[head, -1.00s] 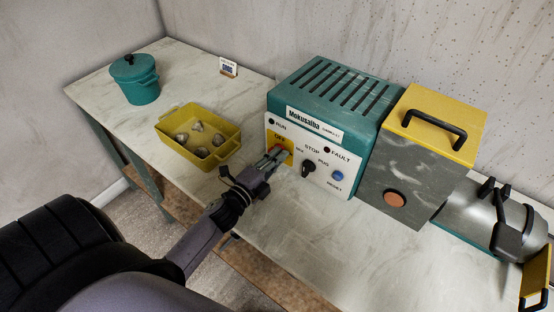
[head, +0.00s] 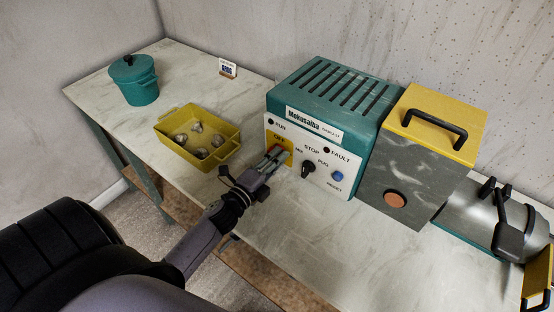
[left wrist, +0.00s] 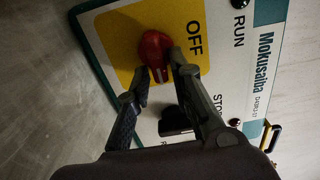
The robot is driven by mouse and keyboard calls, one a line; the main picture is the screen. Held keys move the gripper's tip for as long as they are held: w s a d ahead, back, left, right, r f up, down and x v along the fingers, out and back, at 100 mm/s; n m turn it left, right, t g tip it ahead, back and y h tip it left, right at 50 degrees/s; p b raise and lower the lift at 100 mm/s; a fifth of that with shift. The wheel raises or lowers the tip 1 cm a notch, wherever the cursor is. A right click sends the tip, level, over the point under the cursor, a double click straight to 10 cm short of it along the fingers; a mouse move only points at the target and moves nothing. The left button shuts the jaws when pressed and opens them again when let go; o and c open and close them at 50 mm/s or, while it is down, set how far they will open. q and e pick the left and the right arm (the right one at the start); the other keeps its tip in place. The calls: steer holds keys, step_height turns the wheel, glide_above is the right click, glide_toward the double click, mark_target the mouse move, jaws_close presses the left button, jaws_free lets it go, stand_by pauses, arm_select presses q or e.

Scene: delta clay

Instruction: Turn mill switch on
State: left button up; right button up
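The mill is a teal box (head: 325,92) with a white control panel that stands on the bench. Its red rotary switch (left wrist: 154,52) sits on a yellow plate (left wrist: 192,68) marked OFF in the left wrist view. My left gripper (head: 275,155) reaches the panel from the front left and hides the switch in the head view. In the left wrist view its fingertips (left wrist: 160,72) lie on either side of the switch's handle and appear closed on it. My right gripper is not in view.
Beside the switch are a black knob (head: 308,168) and a blue button (head: 338,176). A yellow tray (head: 230,148) with several grey lumps lies left of my gripper. A teal pot (head: 138,86) stands farther back. A yellow-topped grey block (head: 415,165) adjoins the mill.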

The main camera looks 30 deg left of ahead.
arm_select(q)
steer(key=shift+o, duration=0.9)
steer(key=s, duration=0.8)
steer(key=s+a, duration=0.1)
steer(key=s, duration=0.3)
steer(key=shift+s, duration=0.1)
